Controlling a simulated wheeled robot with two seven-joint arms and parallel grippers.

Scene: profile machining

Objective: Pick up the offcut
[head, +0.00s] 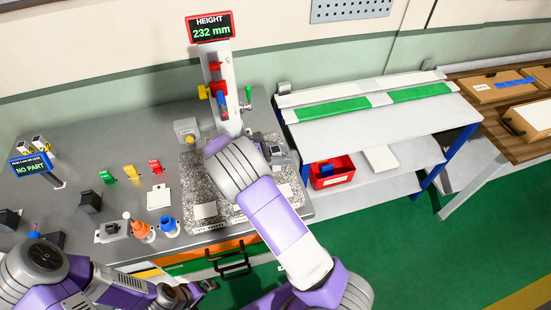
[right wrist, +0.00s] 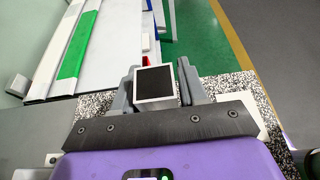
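A short square piece with a pale rim and a dark face, which looks like the offcut (right wrist: 155,84), sits between the fingers of my right gripper (right wrist: 157,90) in the right wrist view. The grey fingers lie against its two sides with no clear gap. In the head view my right gripper (head: 279,152) is over the right part of the speckled granite plate (head: 203,177), partly hidden by my arm. Whether the piece touches the plate is unclear. My left gripper (head: 197,292) is low at the bench's front edge, small and dark, its fingers unclear.
A height gauge (head: 231,85) reading 232 mm stands behind the plate. Orange (head: 141,229) and blue (head: 169,226) items stand at the front left. A red bin (head: 332,171) is on the right rack's lower shelf, below long white and green bars (head: 350,108). Green floor lies in front.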

